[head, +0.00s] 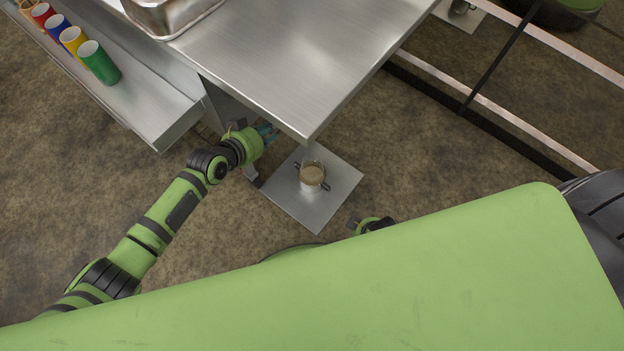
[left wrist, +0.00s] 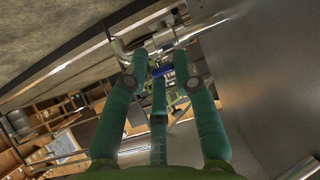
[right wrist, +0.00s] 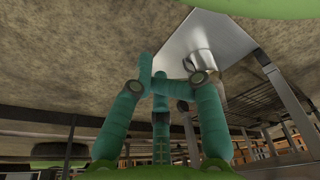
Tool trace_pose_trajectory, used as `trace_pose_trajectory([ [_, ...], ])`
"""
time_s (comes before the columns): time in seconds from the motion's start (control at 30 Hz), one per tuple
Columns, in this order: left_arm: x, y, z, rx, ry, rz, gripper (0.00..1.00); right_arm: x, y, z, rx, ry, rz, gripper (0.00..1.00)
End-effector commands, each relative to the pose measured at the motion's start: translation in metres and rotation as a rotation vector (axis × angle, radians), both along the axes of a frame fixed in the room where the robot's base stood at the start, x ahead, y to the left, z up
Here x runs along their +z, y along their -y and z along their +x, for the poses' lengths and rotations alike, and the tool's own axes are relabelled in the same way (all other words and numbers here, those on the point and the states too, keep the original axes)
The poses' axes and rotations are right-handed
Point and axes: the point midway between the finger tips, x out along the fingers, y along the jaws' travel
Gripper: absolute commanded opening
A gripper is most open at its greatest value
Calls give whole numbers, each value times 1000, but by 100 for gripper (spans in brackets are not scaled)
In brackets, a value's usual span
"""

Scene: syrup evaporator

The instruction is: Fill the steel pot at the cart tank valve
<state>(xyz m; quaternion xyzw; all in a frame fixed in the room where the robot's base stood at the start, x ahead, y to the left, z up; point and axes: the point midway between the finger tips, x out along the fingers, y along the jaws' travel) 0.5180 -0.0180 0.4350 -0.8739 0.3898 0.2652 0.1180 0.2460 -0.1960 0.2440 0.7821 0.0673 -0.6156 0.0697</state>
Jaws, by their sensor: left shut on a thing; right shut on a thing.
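The steel pot (head: 312,186) stands upright on a square metal plate (head: 318,213) below the steel table's corner. Its round top shows brown inside, and a small dark handle sticks out on each side. My left gripper (head: 268,134) is at the table's edge, left of the pot and apart from it. In the left wrist view its fingers (left wrist: 157,72) are shut on a blue valve handle (left wrist: 162,72) below a metal pipe (left wrist: 158,40). My right gripper (right wrist: 165,78) is shut; I cannot make out anything between its fingers. The pot (right wrist: 201,63) shows just beyond them.
The steel table (head: 290,55) overhangs the plate, with a metal pan (head: 172,14) on it. A lower shelf (head: 150,118) at left holds several coloured cups (head: 98,62). Metal rails (head: 500,110) run at upper right. My green body hides much of my right arm.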

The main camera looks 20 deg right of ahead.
Motion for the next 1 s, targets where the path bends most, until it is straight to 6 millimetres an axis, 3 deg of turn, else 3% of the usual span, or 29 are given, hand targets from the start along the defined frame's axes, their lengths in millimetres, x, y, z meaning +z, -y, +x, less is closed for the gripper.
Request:
trace_pose_trajectory([
  [0.03, 1, -4, 8, -2, 16, -6, 0, -10, 0, 0, 0, 0, 0, 0],
  [0.4, 1, -8, 14, -77, 18, -7, 0, -46, -2, -5, 2, -11, 2, 0],
  [0.8, 0, -10, 14, -98, 17, -2, 2, -53, -6, -1, 1, -1, 9, 0],
  [0.83, 0, -10, 14, -98, 17, -2, 43, -53, -6, -1, 0, 0, 9, 0],
  [0.87, 0, -10, 14, -98, 17, -1, 55, -53, -6, 0, 0, 1, 10, 0],
  [0.9, -1, -10, 13, -97, 15, -1, 62, -53, -6, 0, 0, 2, 10, 0],
  [1.0, -2, -9, 12, -99, 11, 0, 62, -53, -6, 1, 0, 3, 9, 0],
])
